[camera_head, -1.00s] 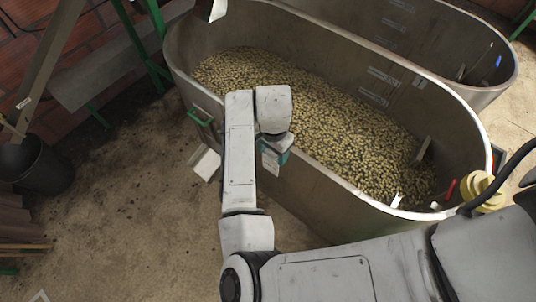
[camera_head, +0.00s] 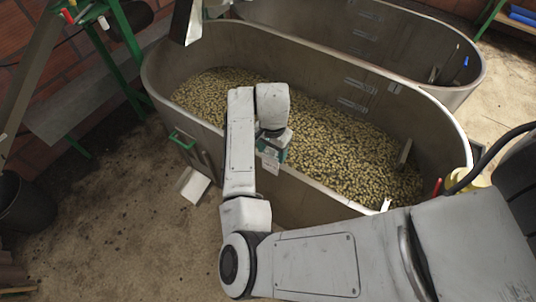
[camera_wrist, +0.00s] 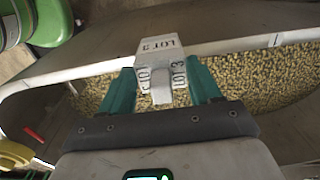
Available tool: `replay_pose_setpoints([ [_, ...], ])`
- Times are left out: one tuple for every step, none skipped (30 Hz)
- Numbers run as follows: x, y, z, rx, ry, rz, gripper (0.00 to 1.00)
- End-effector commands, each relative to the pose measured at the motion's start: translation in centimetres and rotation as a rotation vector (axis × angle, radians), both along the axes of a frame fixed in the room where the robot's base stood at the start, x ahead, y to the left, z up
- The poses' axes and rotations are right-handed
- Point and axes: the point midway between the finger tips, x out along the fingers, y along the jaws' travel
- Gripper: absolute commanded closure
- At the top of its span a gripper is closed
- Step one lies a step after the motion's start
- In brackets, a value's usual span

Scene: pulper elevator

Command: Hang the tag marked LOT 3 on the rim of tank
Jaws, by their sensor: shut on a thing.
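The tag marked LOT 3 (camera_wrist: 157,45) is a pale folded piece with dark lettering in the wrist view. My gripper (camera_wrist: 161,80) has green fingers, shut on the tag from both sides. In the head view my gripper (camera_head: 272,143) is at the near side of the tank, with the pale tag (camera_head: 270,164) below it. The near tank (camera_head: 330,198) is a long grey metal vessel with rounded ends, partly filled with yellowish fruit. Its rim (camera_wrist: 75,74) runs behind the tag in the wrist view; I cannot tell whether the tag touches it.
A second tank (camera_head: 440,85) stands behind. A green handle (camera_head: 182,140) sticks out of the near tank's left side, above a pale block (camera_head: 193,185) on the floor. A dark bucket (camera_head: 28,195) and green-legged frame stand left. The floor at lower left is mostly clear.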

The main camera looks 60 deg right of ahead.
Motion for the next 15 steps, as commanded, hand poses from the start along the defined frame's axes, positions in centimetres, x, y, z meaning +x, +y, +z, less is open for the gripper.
replay_pose_setpoints([
  [0.0,-0.4,-0.1,0.0,0.0,-0.002,0.67],
  [0.0,-0.4,-0.5,0.001,0.001,0.0,0.67],
  [0.0,-0.3,-0.9,0.001,0.002,0.001,0.67],
  [0.0,-0.3,-1.1,0.001,0.002,0.001,0.67],
  [0.0,-0.3,-1.3,0.001,0.002,0.002,0.67],
  [0.0,-0.3,-1.6,0.001,0.002,0.001,0.67],
  [0.0,-0.3,-1.8,0.0,0.002,0.001,0.67],
  [0.0,-0.3,-2.0,0.0,0.002,0.002,0.67],
  [0.0,-0.3,-2.3,0.0,0.001,0.002,0.67],
  [0.0,-0.3,-2.5,0.0,0.001,0.002,0.67],
  [0.0,-0.3,-2.7,0.0,0.001,0.002,0.67],
  [0.0,-0.3,-2.9,0.0,0.001,0.002,0.67],
  [0.0,-0.3,-3.1,0.0,0.001,0.002,0.67],
  [0.0,-0.3,-3.2,0.0,0.0,0.002,0.67],
  [0.0,-0.3,-3.4,0.0,0.0,0.002,0.67],
])
